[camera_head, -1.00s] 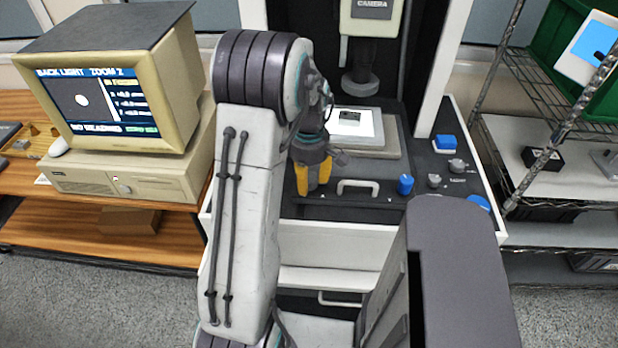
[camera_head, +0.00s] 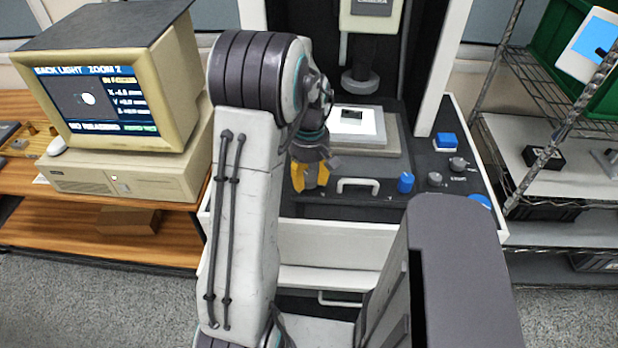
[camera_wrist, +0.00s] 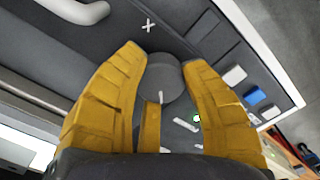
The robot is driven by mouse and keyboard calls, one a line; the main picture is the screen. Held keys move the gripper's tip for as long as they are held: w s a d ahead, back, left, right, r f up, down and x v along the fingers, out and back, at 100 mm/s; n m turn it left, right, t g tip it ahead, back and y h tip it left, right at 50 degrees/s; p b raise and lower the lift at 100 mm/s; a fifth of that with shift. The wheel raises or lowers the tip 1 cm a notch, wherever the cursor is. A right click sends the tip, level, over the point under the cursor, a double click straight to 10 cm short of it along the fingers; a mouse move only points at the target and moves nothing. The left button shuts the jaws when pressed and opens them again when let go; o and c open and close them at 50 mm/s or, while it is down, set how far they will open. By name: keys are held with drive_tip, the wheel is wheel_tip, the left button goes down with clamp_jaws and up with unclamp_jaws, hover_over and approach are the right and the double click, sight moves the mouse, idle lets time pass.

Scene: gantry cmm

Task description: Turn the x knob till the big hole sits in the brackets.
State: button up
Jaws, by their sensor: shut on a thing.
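My gripper (camera_head: 311,178) with its yellow fingers is at the left of the front control panel. In the wrist view, my gripper (camera_wrist: 163,65) is shut on the dark grey x knob (camera_wrist: 161,82), with a finger on either side and a white X mark (camera_wrist: 148,25) beside it. I cannot make out the brackets clearly. The lit stage (camera_head: 365,122) bears a dark part (camera_head: 351,115).
A white handle (camera_head: 358,185), a blue knob (camera_head: 405,183) and grey knobs (camera_head: 435,179) stand right of my gripper. The camera column (camera_head: 360,82) hangs above the stage. A wire shelf (camera_head: 545,160) is at the right.

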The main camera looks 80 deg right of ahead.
drive_tip(key=m+b, duration=0.1)
drive_tip(key=m, duration=0.4)
drive_tip(key=shift+f+m, duration=0.15)
drive_tip(key=shift+m, duration=0.15)
drive_tip(key=m, duration=0.4)
drive_tip(key=shift+b, duration=0.3)
drive_tip(key=m, duration=0.5)
drive_tip(key=shift+m+b, duration=0.45)
drive_tip(key=shift+m, duration=1.75)
drive_tip(key=o, duration=1.2)
